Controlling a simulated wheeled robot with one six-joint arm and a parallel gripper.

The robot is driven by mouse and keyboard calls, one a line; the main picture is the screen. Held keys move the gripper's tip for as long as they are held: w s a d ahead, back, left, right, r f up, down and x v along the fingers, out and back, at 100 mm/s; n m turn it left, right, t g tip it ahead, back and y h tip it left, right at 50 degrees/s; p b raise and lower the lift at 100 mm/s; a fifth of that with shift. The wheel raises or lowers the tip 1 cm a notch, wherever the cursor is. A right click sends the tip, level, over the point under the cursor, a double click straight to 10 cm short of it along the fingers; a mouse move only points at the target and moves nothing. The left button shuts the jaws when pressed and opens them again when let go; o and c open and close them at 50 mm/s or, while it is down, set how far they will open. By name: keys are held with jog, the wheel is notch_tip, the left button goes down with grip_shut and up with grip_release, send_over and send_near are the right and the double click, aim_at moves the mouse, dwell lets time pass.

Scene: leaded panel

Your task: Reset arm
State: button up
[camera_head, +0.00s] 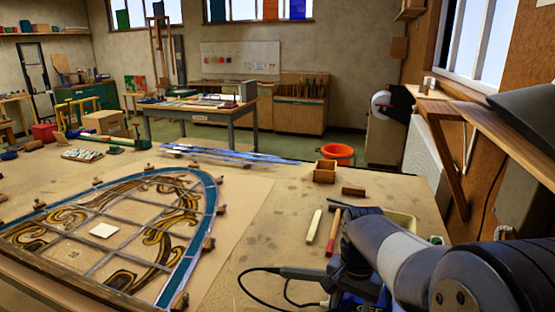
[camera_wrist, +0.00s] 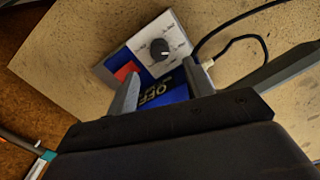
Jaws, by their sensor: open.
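My gripper (camera_wrist: 160,74) is open in the wrist view, its two fingers apart and nothing held between them. Beyond and between the fingers is a control box (camera_wrist: 157,52) with a white face, a black dial, a red switch and a blue part marked OFF. Whether the fingertips touch it, I cannot tell. In the head view my arm reaches in from the lower right, and its end hides most of the blue box (camera_head: 346,300). The leaded panel (camera_head: 110,228), an arched frame with brown swirls and a blue border, lies on the workbench at the left.
A soldering iron (camera_head: 300,272) with a looping black cable lies left of my arm. Pale and red sticks, a small wooden box (camera_head: 325,171) and a yellowish tray (camera_head: 402,226) are near. A wooden shelf (camera_head: 480,120) projects at the right. The bench (camera_head: 270,225) is clear between panel and sticks.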

notch_tip(320, 180, down, 7)
jog(key=shift+s+f, duration=0.1)
jog(key=shift+n, duration=0.4)
jog(key=n, duration=0.4)
jog(key=shift+n+p, duration=0.3)
jog(key=n, duration=0.6)
notch_tip(320, 180, up, 10)
jog(key=shift+n, duration=0.3)
